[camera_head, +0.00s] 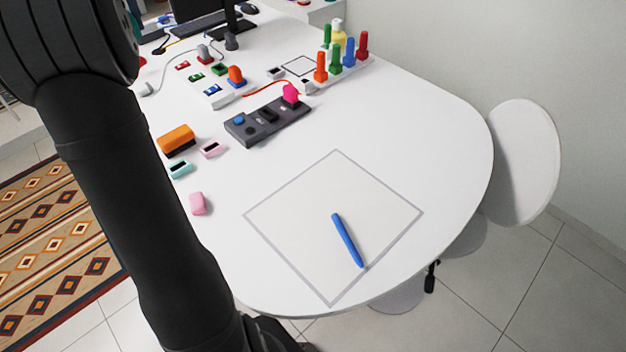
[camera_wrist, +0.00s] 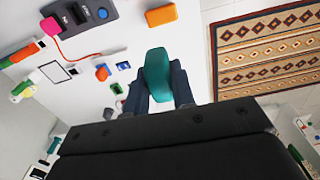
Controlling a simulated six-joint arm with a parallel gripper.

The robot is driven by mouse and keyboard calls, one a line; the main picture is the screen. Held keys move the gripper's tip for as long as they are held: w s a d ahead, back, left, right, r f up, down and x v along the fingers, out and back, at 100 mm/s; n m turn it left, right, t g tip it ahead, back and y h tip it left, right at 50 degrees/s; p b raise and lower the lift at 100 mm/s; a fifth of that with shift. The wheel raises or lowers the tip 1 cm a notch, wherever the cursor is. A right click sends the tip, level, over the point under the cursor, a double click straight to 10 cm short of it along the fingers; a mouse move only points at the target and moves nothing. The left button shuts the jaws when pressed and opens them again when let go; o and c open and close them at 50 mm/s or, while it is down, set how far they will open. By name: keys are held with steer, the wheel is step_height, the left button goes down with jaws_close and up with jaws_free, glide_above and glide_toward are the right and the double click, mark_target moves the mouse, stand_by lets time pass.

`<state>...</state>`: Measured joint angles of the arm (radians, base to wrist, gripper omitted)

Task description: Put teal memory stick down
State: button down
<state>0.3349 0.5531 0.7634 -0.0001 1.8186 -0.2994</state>
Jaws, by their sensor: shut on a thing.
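My gripper (camera_wrist: 158,88) shows in the wrist view with its dark fingers shut on the teal memory stick (camera_wrist: 157,68). The stick points away from the wrist, and its far end is toward the orange block (camera_wrist: 161,15). I cannot tell how far the stick is above the surface below. In the head view my arm covers the left side, and neither the gripper nor the held stick shows. A pale teal piece with a dark slot (camera_head: 180,168) lies on the white table (camera_head: 310,140) below the orange block (camera_head: 176,138).
A grey panel (camera_head: 268,122) with a pink knob stands mid-table. A pink slotted piece (camera_head: 212,148) and a pink block (camera_head: 198,203) lie near my arm. A blue pen (camera_head: 347,240) lies in the outlined square (camera_head: 290,200), otherwise bare. Coloured pegs (camera_head: 335,66) stand at the back right.

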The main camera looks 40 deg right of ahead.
steer(key=s+d+m, duration=0.4)
steer(key=s+d, duration=0.7)
steer(key=d, duration=0.1)
steer(key=s+d+f+m, duration=0.2)
steer(key=s+d+f, duration=0.25)
steer(key=s, duration=0.35)
steer(key=s+d+f+m, duration=0.25)
steer(key=s+d, duration=0.25)
steer(key=s, duration=0.3)
steer(key=s+a+f+m, duration=0.2)
steer(key=s+f+m, duration=0.15)
steer(key=s, duration=0.55)
steer(key=s+a+f+m, duration=0.25)
steer(key=s+f, duration=0.25)
steer(key=s, duration=0.5)
steer(key=s+a+f+m, duration=0.1)
steer(key=s+f+m, duration=0.25)
steer(key=s, duration=0.55)
glide_above(343, 207)
step_height(343, 207, down, 7)
steer(key=shift+s+a+f, duration=0.1)
steer(key=shift+f, duration=2.2)
steer(key=shift+f, duration=0.1)
